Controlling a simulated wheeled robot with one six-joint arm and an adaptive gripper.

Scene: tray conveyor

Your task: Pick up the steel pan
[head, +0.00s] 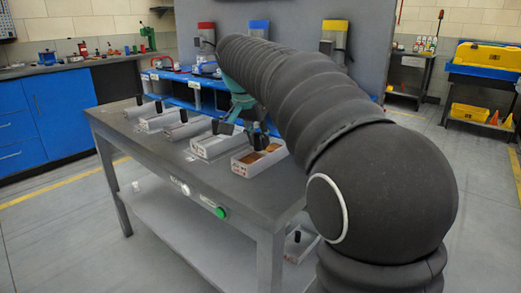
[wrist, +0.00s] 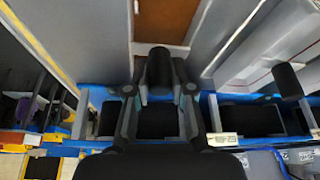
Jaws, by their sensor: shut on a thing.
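The grey steel pan (head: 244,168) with a brown inside is at the right end of the row on the table. In the wrist view its near wall (wrist: 150,48) and brown inside show at the top. Its black upright handle (wrist: 160,68) stands between my fingers. My gripper (head: 243,126) is shut on this handle, with a finger on each side, as the wrist view also shows (wrist: 160,80). The pan looks level; I cannot tell whether it touches the table top. My arm hides part of the area behind it.
Several similar grey trays with black handles, such as the neighbouring one (head: 212,151), stand to the left on the grey table (head: 130,118). A blue rack (head: 180,96) is behind the table. Another handled tray (head: 298,246) lies low beside the table's lower shelf (head: 190,235).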

